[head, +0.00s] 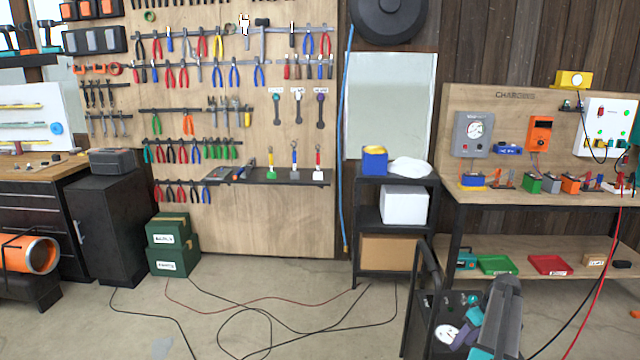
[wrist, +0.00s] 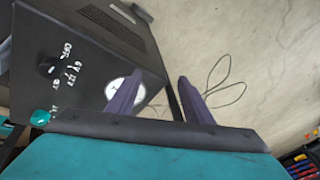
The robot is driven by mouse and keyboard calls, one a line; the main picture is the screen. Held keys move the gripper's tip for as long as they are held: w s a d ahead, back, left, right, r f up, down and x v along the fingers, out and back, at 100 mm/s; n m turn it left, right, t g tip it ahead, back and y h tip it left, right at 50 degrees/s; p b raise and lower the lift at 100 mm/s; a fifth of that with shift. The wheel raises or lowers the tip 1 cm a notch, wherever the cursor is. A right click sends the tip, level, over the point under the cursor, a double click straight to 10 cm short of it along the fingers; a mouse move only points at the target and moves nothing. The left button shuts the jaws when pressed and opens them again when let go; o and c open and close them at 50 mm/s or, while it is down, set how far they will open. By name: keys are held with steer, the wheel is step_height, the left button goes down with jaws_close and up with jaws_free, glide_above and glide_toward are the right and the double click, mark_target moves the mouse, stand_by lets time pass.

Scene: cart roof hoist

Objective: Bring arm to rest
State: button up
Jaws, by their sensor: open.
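My gripper (wrist: 160,76) shows in the wrist view as two dark purple fingers held apart, with nothing between them. Past the fingers is a dark cart-like unit (wrist: 100,45) with a vented side, a black knob, white lettering and a round white dial (wrist: 122,92). The left finger overlaps the dial in the picture; I cannot tell how near it is. In the head view the same unit (head: 428,318) stands at the bottom right with an upright black handle frame. My grey and teal arm is in front of it and hides part of it.
A black shelf rack (head: 395,222) stands behind the unit. A charging bench (head: 540,205) with coloured devices is at the right. Green boxes (head: 172,262) sit by a dark cabinet (head: 105,225) at the left. Black and red cables (head: 285,303) lie across otherwise open floor.

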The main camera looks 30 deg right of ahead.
steer(key=w+a+f+g, duration=0.15)
steer(key=a+f, duration=0.45)
steer(key=a, duration=0.6)
steer(key=w+a+f+g+y, duration=0.1)
steer(key=w+a+f, duration=0.2)
steer(key=a+f, duration=0.55)
steer(key=w+a+f+g, duration=0.2)
steer(key=a+f, duration=0.2)
steer(key=a, duration=1.1)
steer(key=s+a+f+g, duration=0.1)
steer(key=s+a+f, duration=0.25)
steer(key=a, duration=0.45)
steer(key=s+a+f+g, duration=0.1)
steer(key=s+a+f, duration=0.2)
steer(key=s+a, duration=0.35)
steer(key=s+a+f+g+h, duration=0.2)
steer(key=s+a+f+h, duration=0.15)
steer(key=s+a, duration=0.8)
step_height(320, 180, down, 10)
steer(key=b, duration=1)
steer(key=shift+w+a+f+n, duration=0.15)
steer(key=shift+w+f+n, duration=0.05)
steer(key=shift+w+n, duration=0.2)
steer(key=shift+y, duration=0.25)
